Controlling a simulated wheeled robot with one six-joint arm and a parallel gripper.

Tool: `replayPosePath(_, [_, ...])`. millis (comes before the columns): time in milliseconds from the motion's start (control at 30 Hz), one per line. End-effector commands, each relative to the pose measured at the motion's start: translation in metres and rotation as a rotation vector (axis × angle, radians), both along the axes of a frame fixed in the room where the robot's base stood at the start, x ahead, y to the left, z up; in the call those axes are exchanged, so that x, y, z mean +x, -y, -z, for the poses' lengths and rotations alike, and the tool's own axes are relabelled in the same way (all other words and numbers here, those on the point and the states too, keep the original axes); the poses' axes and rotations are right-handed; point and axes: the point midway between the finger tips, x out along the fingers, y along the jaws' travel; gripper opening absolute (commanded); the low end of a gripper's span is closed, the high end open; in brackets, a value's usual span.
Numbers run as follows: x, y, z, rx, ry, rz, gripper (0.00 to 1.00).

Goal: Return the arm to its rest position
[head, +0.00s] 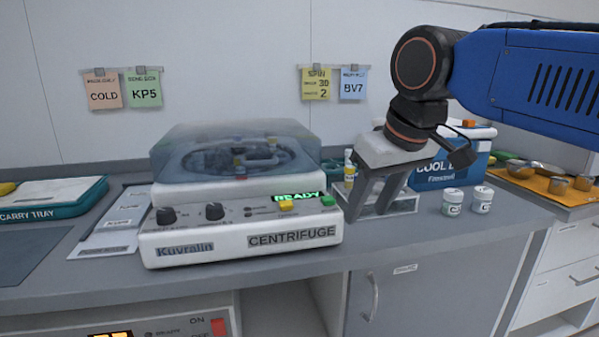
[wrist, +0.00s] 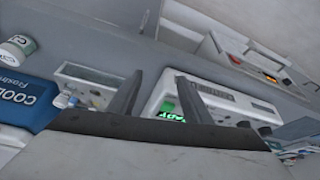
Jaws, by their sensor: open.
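My gripper (head: 372,205) points down above the counter, just right of the centrifuge, with its two fingers apart and nothing between them. In the wrist view the fingers (wrist: 160,95) also stand apart, with the centrifuge (wrist: 240,105) beyond them. My blue arm reaches in from the right edge of the head view. The white centrifuge (head: 240,240) has its clear lid (head: 235,150) down and its green display reads READY. Behind the gripper, a small clear rack (head: 405,206) on the counter is partly hidden; a yellow-labelled vial (head: 349,172) shows beside the fingers.
Two small white-capped jars (head: 453,203) stand right of the gripper. A blue cool box (head: 440,172) is behind them. An orange tray (head: 545,183) with cups lies far right. A teal carry tray (head: 50,203) is at left. Notes hang on the wall behind.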

Motion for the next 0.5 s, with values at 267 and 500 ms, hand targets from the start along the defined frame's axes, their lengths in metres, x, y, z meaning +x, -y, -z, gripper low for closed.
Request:
replayPosePath(267, [-0.033, 0.085, 0.092, 0.001, 0.003, 0.193, 0.45])
replayPosePath(500, [-0.075, 0.139, 0.175, 0.002, 0.006, 0.348, 0.45])
